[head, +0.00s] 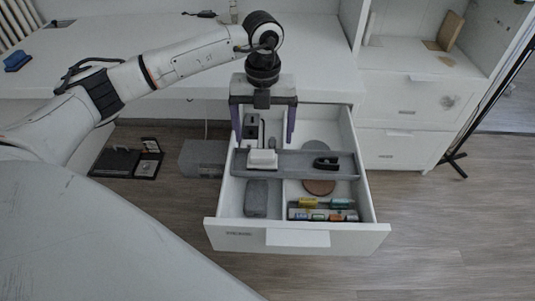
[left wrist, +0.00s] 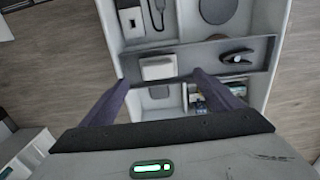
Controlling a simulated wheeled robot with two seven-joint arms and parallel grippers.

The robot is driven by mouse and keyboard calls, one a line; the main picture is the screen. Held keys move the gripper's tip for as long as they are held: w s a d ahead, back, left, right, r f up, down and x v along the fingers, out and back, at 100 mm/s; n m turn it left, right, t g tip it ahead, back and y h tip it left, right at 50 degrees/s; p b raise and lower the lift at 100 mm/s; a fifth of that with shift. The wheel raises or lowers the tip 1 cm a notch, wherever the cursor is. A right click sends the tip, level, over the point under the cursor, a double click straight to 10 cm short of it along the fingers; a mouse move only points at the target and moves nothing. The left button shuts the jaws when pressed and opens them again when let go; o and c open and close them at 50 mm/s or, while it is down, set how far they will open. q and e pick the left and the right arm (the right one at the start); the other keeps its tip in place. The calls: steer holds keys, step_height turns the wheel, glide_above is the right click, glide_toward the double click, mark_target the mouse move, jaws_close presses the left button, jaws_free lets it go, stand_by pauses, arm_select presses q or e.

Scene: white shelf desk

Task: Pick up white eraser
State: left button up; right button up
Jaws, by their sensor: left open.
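The white eraser (head: 262,159) is a small white block lying on a grey tray (head: 300,162) that spans the open drawer. It also shows in the left wrist view (left wrist: 158,68), just beyond the fingertips. My left gripper (head: 263,138) points down over the drawer, its two purple fingers spread wide and nothing between them. In the left wrist view the fingers (left wrist: 160,80) frame the area near the eraser, apart from it. My right gripper is not in view.
The open drawer (head: 297,236) holds a dark stapler-like object (head: 326,163), batteries (head: 322,215), a grey case (head: 256,198) and round discs. The white desk (head: 180,50) stands behind. A black box (head: 117,162) lies on the floor at left.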

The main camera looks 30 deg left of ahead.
mark_target(262, 151)
arm_select(q)
step_height(262, 151, down, 3)
steer(key=shift+s+r, duration=0.15)
steer(key=shift+r, duration=0.05)
steer(key=f+b, duration=0.1)
steer(key=f, duration=0.4)
steer(key=shift+a+f, duration=0.2)
steer(key=c, duration=1.2)
